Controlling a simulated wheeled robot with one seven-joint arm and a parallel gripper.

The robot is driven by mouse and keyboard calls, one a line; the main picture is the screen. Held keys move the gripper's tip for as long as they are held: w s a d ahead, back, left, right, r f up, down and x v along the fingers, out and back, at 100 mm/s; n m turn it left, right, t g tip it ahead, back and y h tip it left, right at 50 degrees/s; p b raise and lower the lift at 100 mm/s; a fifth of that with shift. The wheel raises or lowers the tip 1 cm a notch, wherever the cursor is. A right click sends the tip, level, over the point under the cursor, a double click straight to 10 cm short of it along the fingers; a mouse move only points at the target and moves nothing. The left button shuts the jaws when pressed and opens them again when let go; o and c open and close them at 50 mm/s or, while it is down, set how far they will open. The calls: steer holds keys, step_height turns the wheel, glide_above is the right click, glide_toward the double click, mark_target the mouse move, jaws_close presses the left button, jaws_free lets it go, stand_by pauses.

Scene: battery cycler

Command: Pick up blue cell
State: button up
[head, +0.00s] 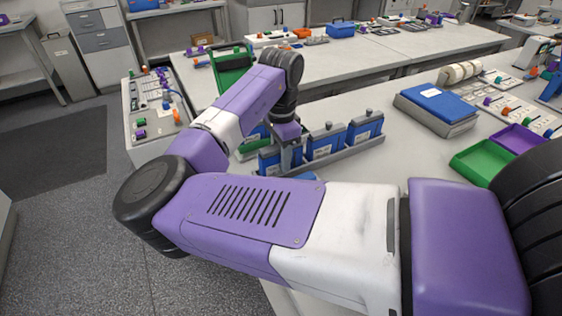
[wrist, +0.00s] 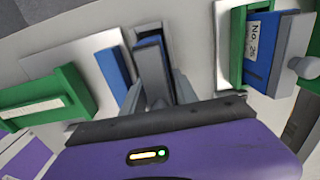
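Several blue cells with grey tops stand upright in a grey rack (head: 345,160) on the bench in the head view. One is the right-hand blue cell (head: 366,129), another the middle blue cell (head: 325,143). My gripper (head: 288,160) is down at the left part of the row, by the left blue cell (head: 267,160), partly hiding it. In the wrist view a blue piece with a dark grey top (wrist: 151,58) lies between the fingertips of my gripper (wrist: 157,95). The fingers look spread on either side of it; contact is not clear.
In the wrist view a green holder (wrist: 50,97) is at left and a blue cell labelled No. 26 (wrist: 262,45) at right. In the head view a blue-topped box (head: 437,103), a green tray (head: 483,160) and a purple tray (head: 517,138) are at right.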

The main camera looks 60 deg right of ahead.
jaws_close()
steer(key=shift+r, duration=0.1)
stand_by(1.0)
